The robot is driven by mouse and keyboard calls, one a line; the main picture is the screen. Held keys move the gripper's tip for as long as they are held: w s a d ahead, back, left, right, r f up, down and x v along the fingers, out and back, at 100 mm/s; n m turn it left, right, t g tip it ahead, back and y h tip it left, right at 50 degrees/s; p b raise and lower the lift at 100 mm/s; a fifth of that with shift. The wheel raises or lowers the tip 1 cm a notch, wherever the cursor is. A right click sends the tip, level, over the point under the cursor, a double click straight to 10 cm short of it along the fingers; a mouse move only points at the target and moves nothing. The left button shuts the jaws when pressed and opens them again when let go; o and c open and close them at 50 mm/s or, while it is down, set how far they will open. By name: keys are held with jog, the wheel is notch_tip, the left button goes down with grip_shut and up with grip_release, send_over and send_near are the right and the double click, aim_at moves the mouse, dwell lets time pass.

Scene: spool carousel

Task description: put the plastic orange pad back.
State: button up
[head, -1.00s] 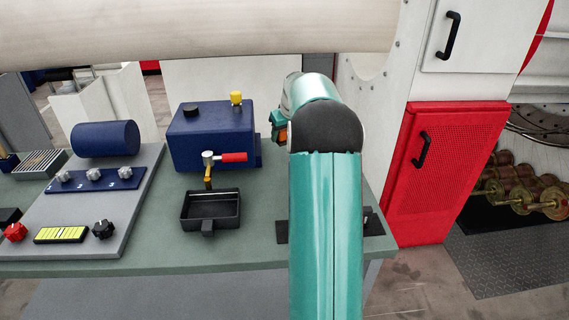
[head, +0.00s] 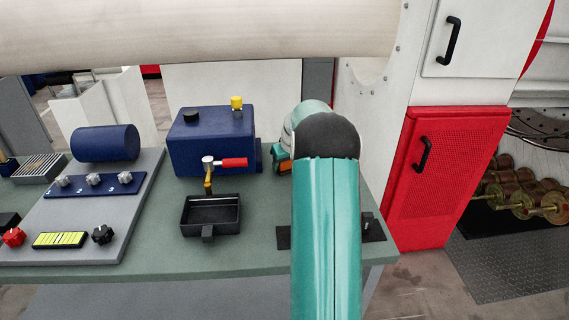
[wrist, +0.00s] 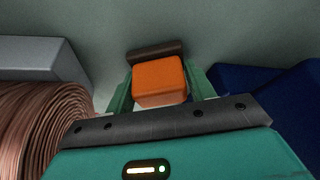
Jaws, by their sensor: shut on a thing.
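The plastic orange pad (wrist: 159,80) is a small rounded block in the wrist view, held between the two teal fingers of my gripper (wrist: 160,88). A dark brown bar (wrist: 155,50) lies just beyond the pad; I cannot tell whether they touch. In the head view my gripper (head: 282,162) shows only in part, right of the blue box, over the back of the green bench. My own arm hides the rest, and only a little orange shows there.
A copper-coloured wound spool (wrist: 35,125) is close on the left in the wrist view, with blue surfaces (wrist: 265,95) on the right. The blue box (head: 212,145) with a red-handled tap stands above a black tray (head: 211,213). A red cabinet door (head: 445,175) is at right.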

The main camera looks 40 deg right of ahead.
jog(key=shift+f, duration=0.15)
jog(key=o, duration=1)
jog(key=shift+o, duration=0.2)
jog(key=v, duration=1.2)
jog(key=s+a+r+n, duration=0.15)
jog(key=a+r, duration=0.35)
jog(key=a, duration=0.8)
jog(key=s+a+r, duration=0.2)
jog(key=a+r, duration=0.3)
jog(key=a, duration=0.8)
jog(key=s+a+f+n+t+y, duration=0.1)
jog(key=s+a+f+n, duration=0.1)
jog(key=s+a, duration=1.6)
jog(key=shift+s+a+f, duration=0.4)
jog(key=shift+a+f, duration=0.15)
jog(key=shift+f, duration=0.15)
